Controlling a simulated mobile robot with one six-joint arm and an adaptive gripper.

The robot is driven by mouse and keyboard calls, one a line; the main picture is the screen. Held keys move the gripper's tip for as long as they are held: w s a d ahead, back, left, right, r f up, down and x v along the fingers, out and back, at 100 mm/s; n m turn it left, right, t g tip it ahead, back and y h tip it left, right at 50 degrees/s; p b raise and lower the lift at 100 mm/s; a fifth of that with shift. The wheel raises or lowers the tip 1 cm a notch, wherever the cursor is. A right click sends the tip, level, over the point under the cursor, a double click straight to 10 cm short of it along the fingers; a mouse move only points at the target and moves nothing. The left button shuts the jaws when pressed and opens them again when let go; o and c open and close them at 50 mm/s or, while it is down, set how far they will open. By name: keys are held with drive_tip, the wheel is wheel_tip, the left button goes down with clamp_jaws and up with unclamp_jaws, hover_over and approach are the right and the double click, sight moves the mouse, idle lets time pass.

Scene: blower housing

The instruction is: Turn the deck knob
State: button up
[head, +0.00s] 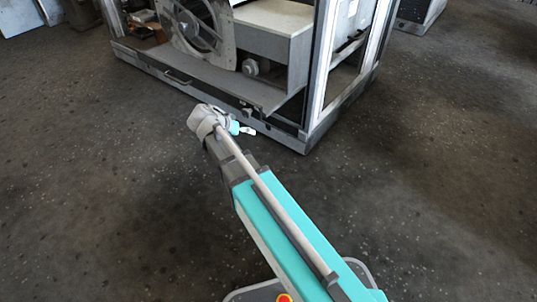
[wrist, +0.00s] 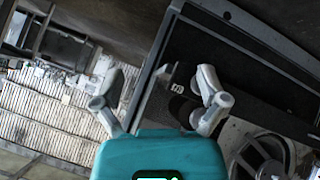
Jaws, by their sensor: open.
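The blower housing (head: 215,82) stands at the top of the head view, a metal-framed cabinet with an open front. A small round grey knob-like part (head: 250,67) sits on its deck, right of the large wheel; I cannot tell for sure that it is the deck knob. My gripper (head: 248,130) is in front of the housing's lower front edge, apart from the round part. In the wrist view my gripper (wrist: 160,92) is open, its two grey fingers spread and nothing held. A small metal fitting (wrist: 165,75) on a dark panel edge shows beyond the gap between them.
The large spoked wheel (head: 193,25) stands inside the housing, with a pale box (head: 272,30) beside it. A frame post (head: 322,65) bounds the opening at right. The dark speckled floor (head: 430,170) is clear to the right and left. Another cabinet (head: 418,12) stands at the far right.

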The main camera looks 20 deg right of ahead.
drive_tip(key=s+d+r+n+g+y+p, duration=0.1)
drive_tip(key=s+d+n+y+p, duration=0.1)
drive_tip(key=s, duration=0.5)
drive_tip(key=s+d+r+n+g+y+p, duration=0.1)
drive_tip(key=s+n+y+p, duration=0.3)
drive_tip(key=s, duration=0.4)
drive_tip(key=shift+s+d+n+g+y+p, duration=0.2)
drive_tip(key=shift+d+n+g+y+p, duration=0.1)
drive_tip(key=shift+d+g+y+p, duration=0.65)
drive_tip(key=shift+s+a+y+b, duration=0.1)
drive_tip(key=shift+a+y+b, duration=0.15)
drive_tip(key=shift+b, duration=0.05)
wheel_tip(320, 180, up, 38)
drive_tip(key=p, duration=3.8)
drive_tip(key=shift+c, duration=0.2)
drive_tip(key=c, duration=0.4)
drive_tip(key=shift+c, duration=0.2)
